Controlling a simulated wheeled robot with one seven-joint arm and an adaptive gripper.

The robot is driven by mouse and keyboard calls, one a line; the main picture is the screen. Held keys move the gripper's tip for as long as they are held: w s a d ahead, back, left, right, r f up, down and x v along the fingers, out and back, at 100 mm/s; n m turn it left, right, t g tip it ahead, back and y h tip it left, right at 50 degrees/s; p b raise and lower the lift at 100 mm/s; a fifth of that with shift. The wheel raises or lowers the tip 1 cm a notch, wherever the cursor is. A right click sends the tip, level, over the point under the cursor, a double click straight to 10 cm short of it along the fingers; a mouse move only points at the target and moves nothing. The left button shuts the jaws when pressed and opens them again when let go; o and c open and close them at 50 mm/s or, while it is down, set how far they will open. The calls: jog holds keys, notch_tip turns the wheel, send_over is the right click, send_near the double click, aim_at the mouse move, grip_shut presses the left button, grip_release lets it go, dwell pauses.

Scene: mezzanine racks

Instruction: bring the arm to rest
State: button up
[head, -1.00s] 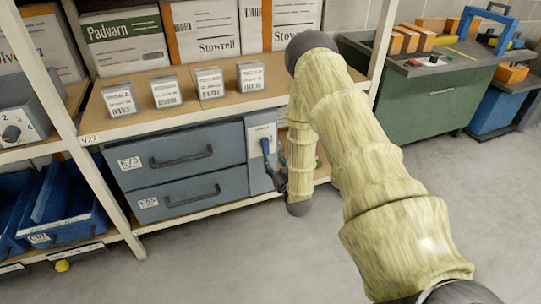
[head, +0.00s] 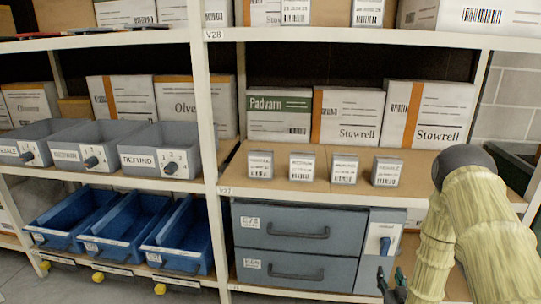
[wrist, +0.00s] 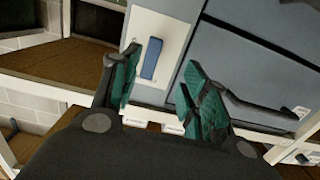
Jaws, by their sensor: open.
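My arm, in a pale yellow sleeve, stands at the right of the head view, bent down in front of the rack. My gripper (head: 392,288) hangs at the bottom edge there, partly cut off. In the wrist view my gripper (wrist: 155,88) shows two green-padded fingers spread apart with nothing between them. Beyond the fingers is a light panel with a blue handle (wrist: 151,58), beside the grey-blue drawers (wrist: 262,50). In the head view the blue handle (head: 385,245) points up and down, just above my gripper. I cannot tell the exact gap between them.
Two closed drawers (head: 296,227) sit left of the handle panel. Several small labelled boxes (head: 302,167) stand on the shelf above. Grey bins (head: 160,150) and blue bins (head: 180,237) fill the left bay. A white rack post (head: 203,110) divides the bays.

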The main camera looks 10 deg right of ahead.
jog(key=s+a+f+n+g+y, duration=0.15)
jog(key=s+a+f+g, duration=0.35)
jog(key=s+a+f, duration=0.5)
jog(key=s+a+f+g+y, duration=0.2)
jog(key=s+a+f+g, duration=0.35)
jog(key=s+a, duration=0.4)
jog(key=s+a+f+g, duration=0.1)
jog(key=s+a+g, duration=0.15)
jog(key=s, duration=0.75)
jog(key=s+a+g, duration=0.2)
jog(key=s+g, duration=0.2)
jog(key=s, duration=0.7)
notch_tip(320, 180, up, 16)
jog(key=p, duration=1.6)
jog(key=shift+a, duration=0.2)
jog(key=shift+s+r+n, duration=0.1)
jog(key=shift+n, duration=0.15)
